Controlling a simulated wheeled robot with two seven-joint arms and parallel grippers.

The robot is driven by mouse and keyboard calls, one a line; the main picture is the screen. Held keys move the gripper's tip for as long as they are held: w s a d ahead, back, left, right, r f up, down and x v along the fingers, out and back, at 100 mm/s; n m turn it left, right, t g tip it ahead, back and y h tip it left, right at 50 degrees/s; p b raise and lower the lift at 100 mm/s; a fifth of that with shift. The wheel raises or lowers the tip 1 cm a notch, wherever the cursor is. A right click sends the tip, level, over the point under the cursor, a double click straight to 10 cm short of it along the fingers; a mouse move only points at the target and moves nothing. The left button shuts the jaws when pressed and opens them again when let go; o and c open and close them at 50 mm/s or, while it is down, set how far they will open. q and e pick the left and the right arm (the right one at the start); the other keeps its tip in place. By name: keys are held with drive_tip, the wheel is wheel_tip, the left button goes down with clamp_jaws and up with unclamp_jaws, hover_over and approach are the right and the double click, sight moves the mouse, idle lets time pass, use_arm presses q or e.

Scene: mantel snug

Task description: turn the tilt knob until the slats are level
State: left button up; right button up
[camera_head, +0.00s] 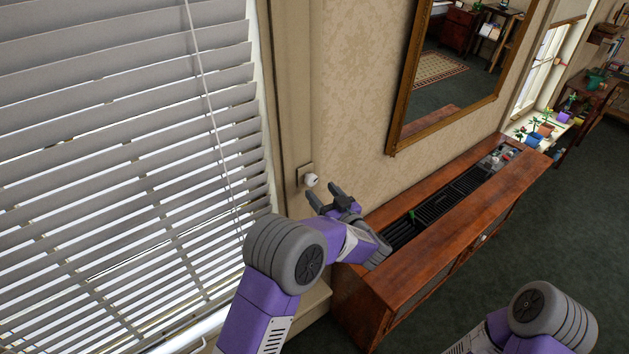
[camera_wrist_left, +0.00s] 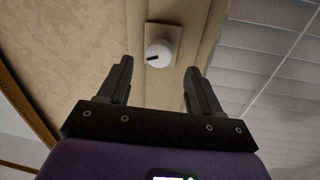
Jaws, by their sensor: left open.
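The tilt knob (camera_head: 311,180) is a small white round knob on a beige plate on the window trim, right of the blind. In the left wrist view the knob (camera_wrist_left: 158,53) shows a dark mark pointing left and slightly down. The blind's slats (camera_head: 130,130) are grey and tilted, with narrow bright gaps between them. My left gripper (camera_head: 325,194) is open and empty, close to the knob but apart from it. In the left wrist view the knob lies beyond and between the fingertips of the left gripper (camera_wrist_left: 160,72). My right gripper is out of view.
A pale cord (camera_head: 207,95) hangs in front of the slats. A wooden cabinet (camera_head: 425,240) with a dark grille top stands below the wall, close under my left forearm. A framed mirror (camera_head: 399,110) hangs above it. Green floor is open at right.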

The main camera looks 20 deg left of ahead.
sight(313, 182)
use_arm(q)
drive_tip(key=x, duration=0.5)
drive_tip(key=c, duration=1)
drive_tip(key=shift+f+n+b, duration=0.15)
drive_tip(key=shift+n+b, duration=0.25)
drive_tip(key=shift+b, duration=0.2)
drive_tip(key=shift+c, duration=0.2)
drive_tip(key=n+b, duration=0.5)
drive_tip(key=b, duration=0.1)
drive_tip(key=n+y+b, duration=0.1)
drive_tip(key=n+b, duration=0.4)
drive_tip(key=b, duration=0.1)
drive_tip(key=shift+d+f, duration=0.1)
drive_tip(key=shift+f, duration=0.1)
drive_tip(key=shift+r+n+y+b, duration=0.2)
drive_tip(key=shift+n+y+b, duration=0.2)
drive_tip(key=shift+n+b, duration=1.15)
drive_tip(key=shift+n, duration=0.25)
